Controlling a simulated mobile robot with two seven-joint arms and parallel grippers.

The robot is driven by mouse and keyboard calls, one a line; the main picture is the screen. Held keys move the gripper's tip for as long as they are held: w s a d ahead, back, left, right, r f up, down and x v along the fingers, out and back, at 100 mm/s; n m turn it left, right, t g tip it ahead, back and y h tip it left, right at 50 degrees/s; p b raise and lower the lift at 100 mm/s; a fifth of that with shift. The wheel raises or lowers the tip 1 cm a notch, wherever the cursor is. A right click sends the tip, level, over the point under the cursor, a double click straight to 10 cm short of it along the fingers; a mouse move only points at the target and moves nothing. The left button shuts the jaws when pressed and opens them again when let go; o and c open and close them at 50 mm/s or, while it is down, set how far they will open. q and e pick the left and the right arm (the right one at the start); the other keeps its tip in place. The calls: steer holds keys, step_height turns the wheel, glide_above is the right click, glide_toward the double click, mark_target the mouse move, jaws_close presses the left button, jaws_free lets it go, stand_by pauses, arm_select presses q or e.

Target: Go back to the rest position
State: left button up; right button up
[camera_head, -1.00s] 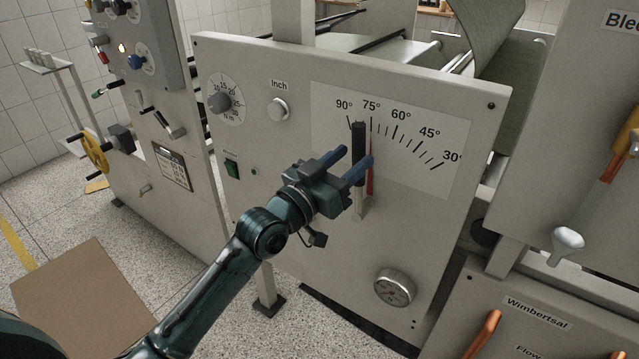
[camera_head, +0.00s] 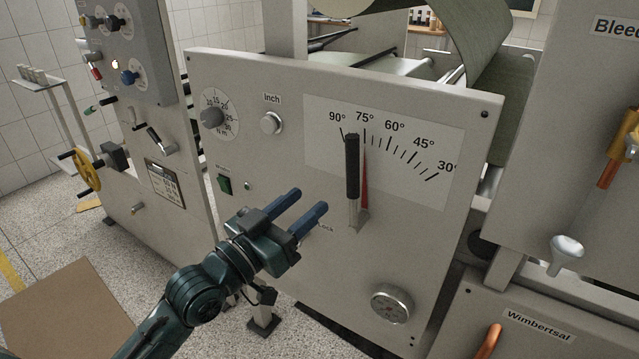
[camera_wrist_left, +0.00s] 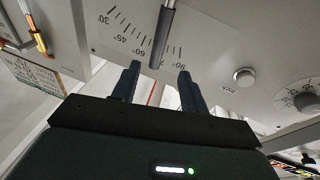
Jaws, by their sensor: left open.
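My left gripper (camera_head: 303,211) is open and empty in front of the grey machine panel (camera_head: 285,95). It stands to the lower left of the black-handled lever (camera_head: 352,166), apart from it in the picture. The lever stands near upright on the angle scale, beside a red pointer (camera_head: 364,187) close to the 75° mark. In the left wrist view, both fingers (camera_wrist_left: 157,85) are spread with a gap between them. The lever (camera_wrist_left: 162,38) shows beyond the fingertips, and nothing is held. My right gripper is not in view.
A control box (camera_head: 128,50) and yellow handwheel (camera_head: 87,170) are at left. Brown board (camera_head: 65,312) lies on open floor.

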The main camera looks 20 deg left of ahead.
arm_select(q)
steer(key=s+f+g+y, duration=0.2)
steer(key=s+f, duration=0.3)
steer(key=f, duration=0.4)
steer(key=s+f+n+g+y+p, duration=0.1)
steer(key=s+f+g+y, duration=0.1)
steer(key=s+f, duration=0.4)
steer(key=s+f+g+y+p, duration=0.1)
steer(key=s+f, duration=0.5)
steer(key=f, duration=0.7)
steer(key=shift+d+f+n+g+y, duration=0.35)
steer(key=shift+g+y, duration=0.15)
steer(key=shift+g, duration=0.5)
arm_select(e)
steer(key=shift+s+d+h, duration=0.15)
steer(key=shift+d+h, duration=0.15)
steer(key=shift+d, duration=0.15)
arm_select(q)
steer(key=shift+r, duration=0.1)
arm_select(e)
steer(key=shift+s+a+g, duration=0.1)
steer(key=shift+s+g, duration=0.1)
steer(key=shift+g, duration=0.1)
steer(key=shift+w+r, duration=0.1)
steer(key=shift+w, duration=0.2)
